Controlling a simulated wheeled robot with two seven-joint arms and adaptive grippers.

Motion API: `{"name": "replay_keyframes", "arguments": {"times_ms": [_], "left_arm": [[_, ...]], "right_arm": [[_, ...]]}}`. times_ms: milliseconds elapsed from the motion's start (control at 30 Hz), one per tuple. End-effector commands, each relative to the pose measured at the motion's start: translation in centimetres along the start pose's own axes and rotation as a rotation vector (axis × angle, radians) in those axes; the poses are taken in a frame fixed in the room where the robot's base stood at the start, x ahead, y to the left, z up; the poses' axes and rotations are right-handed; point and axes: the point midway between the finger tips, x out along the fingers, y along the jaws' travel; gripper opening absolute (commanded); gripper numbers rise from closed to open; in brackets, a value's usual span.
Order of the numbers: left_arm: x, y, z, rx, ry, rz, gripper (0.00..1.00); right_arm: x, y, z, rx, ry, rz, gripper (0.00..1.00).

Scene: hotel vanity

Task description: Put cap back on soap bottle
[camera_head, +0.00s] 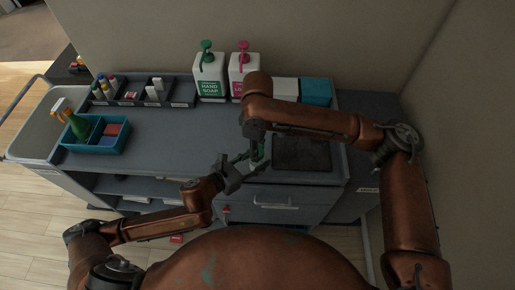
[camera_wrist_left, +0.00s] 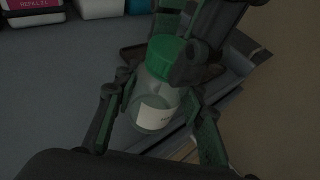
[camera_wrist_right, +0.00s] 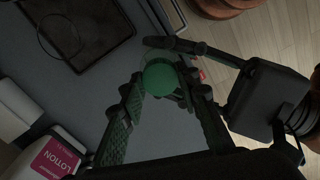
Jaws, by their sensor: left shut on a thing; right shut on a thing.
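A small clear bottle with a white label (camera_wrist_left: 152,116) stands upright in the left wrist view, between the fingers of my left gripper (camera_wrist_left: 158,92), which is shut on it. A green cap (camera_wrist_left: 165,49) is right at the bottle's top; I cannot tell whether it is seated or just above. My right gripper (camera_wrist_right: 160,85) is shut on the cap, seen from above in the right wrist view (camera_wrist_right: 160,77). In the head view, my left gripper (camera_head: 246,164) meets the bottle (camera_head: 258,152) from the left, and my right arm partly hides the bottle and cap.
A dark tray (camera_head: 302,153) lies right of the bottle on the grey cart top. Two pump bottles, green hand soap (camera_head: 209,75) and pink lotion (camera_head: 240,68), stand behind. A black organizer (camera_head: 130,99) and blue caddy (camera_head: 95,146) are at left. The middle-left counter is clear.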

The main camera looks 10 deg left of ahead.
Motion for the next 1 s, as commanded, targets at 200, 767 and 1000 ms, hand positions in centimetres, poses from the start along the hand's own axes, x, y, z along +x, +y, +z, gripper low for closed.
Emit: {"name": "replay_keyframes", "arguments": {"times_ms": [200,767,1000], "left_arm": [[0.00,-0.18,0.09,0.000,-0.002,-0.004,0.00],[0.00,-0.16,0.09,0.000,-0.002,-0.004,0.00],[0.00,-0.09,0.07,0.000,-0.002,-0.002,0.00]], "right_arm": [[-0.02,-0.11,-0.24,0.445,0.006,-0.002,0.01],[-0.02,-0.06,-0.17,0.713,0.004,-0.001,0.46],[0.01,-0.02,-0.11,0.712,0.002,0.000,0.47]]}}
